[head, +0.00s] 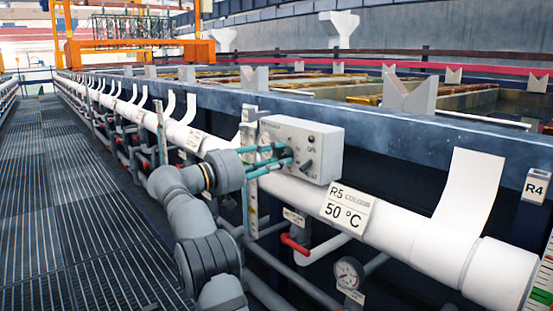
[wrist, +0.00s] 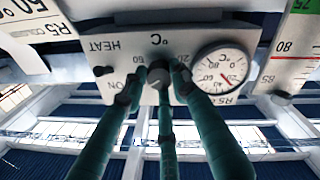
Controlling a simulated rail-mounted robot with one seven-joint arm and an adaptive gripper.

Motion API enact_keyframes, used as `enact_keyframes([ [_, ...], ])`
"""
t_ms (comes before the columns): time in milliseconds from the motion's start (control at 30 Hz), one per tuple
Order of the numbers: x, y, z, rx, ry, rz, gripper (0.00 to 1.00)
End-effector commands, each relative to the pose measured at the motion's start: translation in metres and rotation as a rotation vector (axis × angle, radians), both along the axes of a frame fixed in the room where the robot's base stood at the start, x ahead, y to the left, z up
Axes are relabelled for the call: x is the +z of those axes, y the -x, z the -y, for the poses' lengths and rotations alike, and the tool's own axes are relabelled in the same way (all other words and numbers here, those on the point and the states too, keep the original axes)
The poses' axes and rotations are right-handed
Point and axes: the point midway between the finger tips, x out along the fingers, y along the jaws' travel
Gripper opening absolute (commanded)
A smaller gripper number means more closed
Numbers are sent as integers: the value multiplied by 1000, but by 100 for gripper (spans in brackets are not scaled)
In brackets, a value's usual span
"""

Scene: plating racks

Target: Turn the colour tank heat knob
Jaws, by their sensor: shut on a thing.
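The grey control box (head: 318,140) is mounted on the tank side above the white pipe in the head view. In the wrist view its panel (wrist: 125,47) appears upside down, with the words HEAT and ON and a °C scale. The heat knob (wrist: 158,73) is a dark round knob at the middle of that scale. My gripper (head: 284,157) has green fingers closed around the knob; in the wrist view the gripper (wrist: 156,88) has fingertips on both sides and at the centre. The fingers hide part of the knob and scale, so its setting cannot be read.
A round gauge (wrist: 224,70) sits close beside the fingers. A small black switch (wrist: 103,71) is on the panel's other side. An R5 50 °C sign (head: 346,208) hangs on the white pipe (head: 400,229). Red-handled valves (head: 295,244) lie below. The grated walkway (head: 75,200) is clear.

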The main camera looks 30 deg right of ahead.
Motion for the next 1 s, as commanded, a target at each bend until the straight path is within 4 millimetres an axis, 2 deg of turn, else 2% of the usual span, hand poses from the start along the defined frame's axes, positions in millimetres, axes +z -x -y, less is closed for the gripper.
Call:
enact_keyframes([
  [33,-5,2,2,-10,-15,6,2],
  [467,-5,2,2,-9,-16,12,2],
  [500,-5,2,2,-9,-16,12,30],
  [800,-4,1,1,-6,-12,11,47],
  [1000,-3,1,0,-4,-10,12,47],
])
